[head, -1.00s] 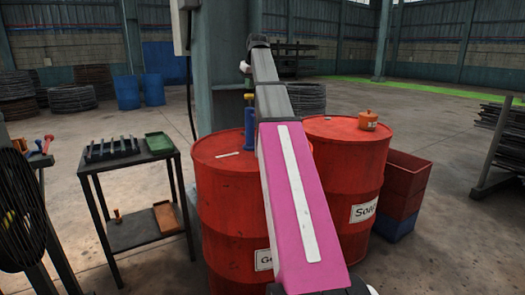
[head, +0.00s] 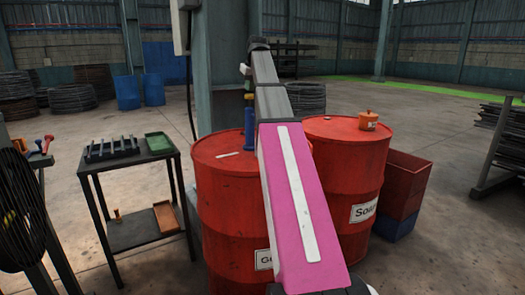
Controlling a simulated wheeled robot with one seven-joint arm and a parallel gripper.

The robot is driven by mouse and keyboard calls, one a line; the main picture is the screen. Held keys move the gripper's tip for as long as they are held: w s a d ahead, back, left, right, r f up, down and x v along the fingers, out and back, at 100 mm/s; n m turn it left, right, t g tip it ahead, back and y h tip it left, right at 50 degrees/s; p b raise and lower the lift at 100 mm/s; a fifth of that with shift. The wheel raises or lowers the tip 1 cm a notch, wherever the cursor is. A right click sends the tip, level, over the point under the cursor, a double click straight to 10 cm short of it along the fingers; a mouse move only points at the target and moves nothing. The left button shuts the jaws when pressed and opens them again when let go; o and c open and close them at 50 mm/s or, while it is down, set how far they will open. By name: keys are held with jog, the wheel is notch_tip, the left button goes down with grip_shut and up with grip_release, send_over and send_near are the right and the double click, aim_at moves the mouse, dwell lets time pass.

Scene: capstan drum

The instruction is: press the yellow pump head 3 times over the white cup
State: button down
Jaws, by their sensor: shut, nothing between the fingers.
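The yellow pump head (head: 249,97) tops a blue bottle (head: 250,123) that stands upright on the left red drum (head: 226,172). My arm hides the bottle's right side. My gripper (head: 245,70) shows only as a small pale tip beyond the arm, just above the pump head in the picture. It looks shut, and a gap shows between it and the head. I cannot make out the white cup; my arm covers part of the drum top.
A second red drum (head: 346,175) with an orange pot (head: 368,120) on it stands at right. A black side table (head: 122,166) holds a green tray (head: 159,143). A green-grey pillar (head: 221,65) rises behind the drums.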

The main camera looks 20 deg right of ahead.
jog(key=shift+f, duration=1.9)
jog(key=shift+r, duration=2.3)
jog(key=shift+f, duration=0.45)
